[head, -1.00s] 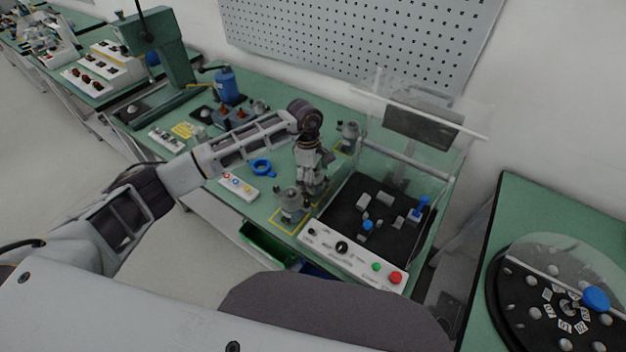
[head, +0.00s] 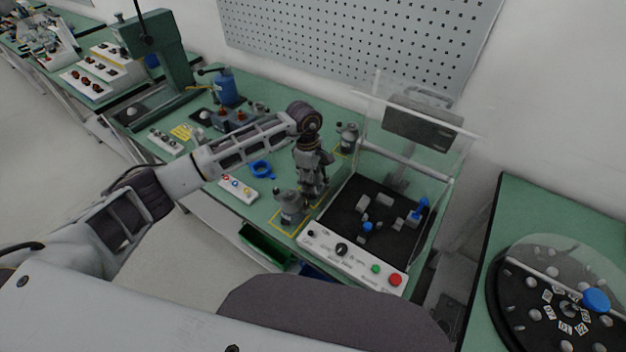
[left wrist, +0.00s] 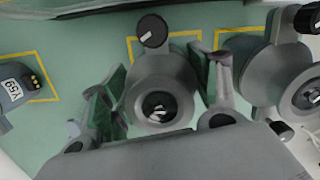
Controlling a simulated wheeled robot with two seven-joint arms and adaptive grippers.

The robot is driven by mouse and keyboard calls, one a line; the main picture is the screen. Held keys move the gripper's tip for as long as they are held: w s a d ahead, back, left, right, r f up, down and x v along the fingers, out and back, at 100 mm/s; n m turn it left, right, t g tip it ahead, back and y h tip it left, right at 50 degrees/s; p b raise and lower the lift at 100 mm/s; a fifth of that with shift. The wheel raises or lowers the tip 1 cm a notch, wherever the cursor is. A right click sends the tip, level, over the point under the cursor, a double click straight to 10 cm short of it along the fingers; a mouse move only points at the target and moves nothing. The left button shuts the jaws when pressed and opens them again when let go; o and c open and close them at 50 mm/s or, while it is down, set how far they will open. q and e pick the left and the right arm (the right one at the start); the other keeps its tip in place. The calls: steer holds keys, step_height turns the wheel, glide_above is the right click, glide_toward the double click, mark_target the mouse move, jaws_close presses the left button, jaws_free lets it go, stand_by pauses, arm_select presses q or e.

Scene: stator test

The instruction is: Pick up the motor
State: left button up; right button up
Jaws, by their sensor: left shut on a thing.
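A grey cylindrical motor (left wrist: 158,88) with a black knob at its top stands between the fingers of my left gripper (left wrist: 160,100) in the left wrist view. The green finger pads are on either side of it, and the gripper is shut on it. In the head view my left gripper (head: 312,180) points down at the bench, left of the clear-covered test box, and mostly hides this motor. A second grey motor (head: 290,204) stands in front of the gripper. A third one (head: 347,137) stands behind it. My right gripper is not in view.
The test box (head: 335,262) with clear walls stands close to the right of the gripper. A blue ring (head: 261,168) and a white button panel (head: 238,189) lie to the left. In the wrist view another motor (left wrist: 290,75) is close on the right.

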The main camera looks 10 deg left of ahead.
arm_select(q)
steer(key=shift+r, duration=0.2)
steer(key=shift+r+b, duration=0.65)
steer(key=shift+r, duration=4.25)
